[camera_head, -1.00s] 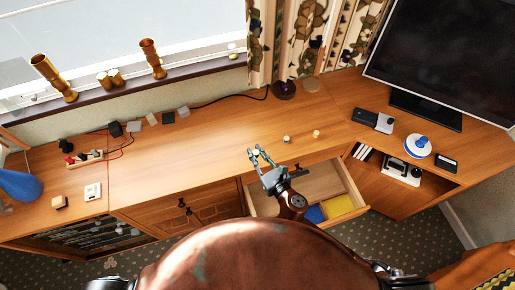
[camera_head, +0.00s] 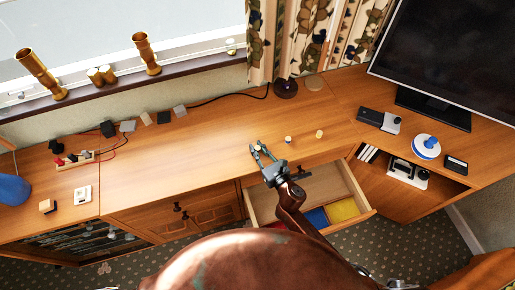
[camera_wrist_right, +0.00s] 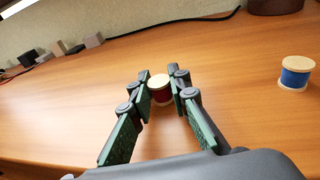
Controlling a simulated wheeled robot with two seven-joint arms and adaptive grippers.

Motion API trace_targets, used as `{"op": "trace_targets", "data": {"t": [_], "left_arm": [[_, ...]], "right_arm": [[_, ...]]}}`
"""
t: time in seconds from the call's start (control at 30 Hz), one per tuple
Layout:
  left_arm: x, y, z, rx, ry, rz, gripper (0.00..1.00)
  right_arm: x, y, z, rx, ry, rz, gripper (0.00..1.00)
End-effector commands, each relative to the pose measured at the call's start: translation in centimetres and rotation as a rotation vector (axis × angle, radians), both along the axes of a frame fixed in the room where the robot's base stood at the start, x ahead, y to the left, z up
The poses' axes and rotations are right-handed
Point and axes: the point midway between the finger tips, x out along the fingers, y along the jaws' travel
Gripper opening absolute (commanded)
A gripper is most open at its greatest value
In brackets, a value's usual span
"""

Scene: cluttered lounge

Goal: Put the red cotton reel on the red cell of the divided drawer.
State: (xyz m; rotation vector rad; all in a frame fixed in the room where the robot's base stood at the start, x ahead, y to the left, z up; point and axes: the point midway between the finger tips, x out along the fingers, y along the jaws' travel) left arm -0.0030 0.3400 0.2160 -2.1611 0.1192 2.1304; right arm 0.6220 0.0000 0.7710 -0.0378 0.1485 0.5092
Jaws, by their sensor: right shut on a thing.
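The red cotton reel (camera_wrist_right: 160,92) has pale ends and a dark red middle. It stands upright between the fingertips of my right gripper (camera_wrist_right: 161,88), which is shut on it. In the head view my right gripper (camera_head: 262,152) is low over the desk top, behind the open drawer; the reel is hardly visible there. The divided drawer (camera_head: 351,183) is pulled out below the desk edge. Its red cell (camera_head: 275,224) is partly hidden by my right arm, with a blue cell (camera_head: 317,217) and a yellow cell (camera_head: 343,209) to its right. My left gripper is out of view.
A blue reel (camera_wrist_right: 295,73) stands to the right of my right gripper, and a pale yellowish reel (camera_head: 320,134) is farther right. A black cable (camera_head: 230,97) runs along the back. A monitor (camera_head: 450,60) stands at the right.

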Motion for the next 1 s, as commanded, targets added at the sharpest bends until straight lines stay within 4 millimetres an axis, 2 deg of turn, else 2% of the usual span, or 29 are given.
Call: {"op": "trace_targets", "data": {"t": [0.3, 0.33, 0.57, 1.0], "left_arm": [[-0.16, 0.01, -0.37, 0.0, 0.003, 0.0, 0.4], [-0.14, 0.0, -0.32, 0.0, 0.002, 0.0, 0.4], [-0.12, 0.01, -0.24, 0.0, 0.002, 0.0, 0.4], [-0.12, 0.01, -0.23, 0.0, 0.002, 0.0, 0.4]], "right_arm": [[0.0, 0.01, -0.41, -0.001, 0.0, 0.001, 0.04], [0.0, 0.01, -0.34, 0.0, -0.001, 0.001, 0.18], [0.0, 0.02, -0.22, 0.0, -0.001, 0.0, 0.34], [-0.45, -0.28, -0.2, -0.001, 0.0, -0.001, 0.34]]}}
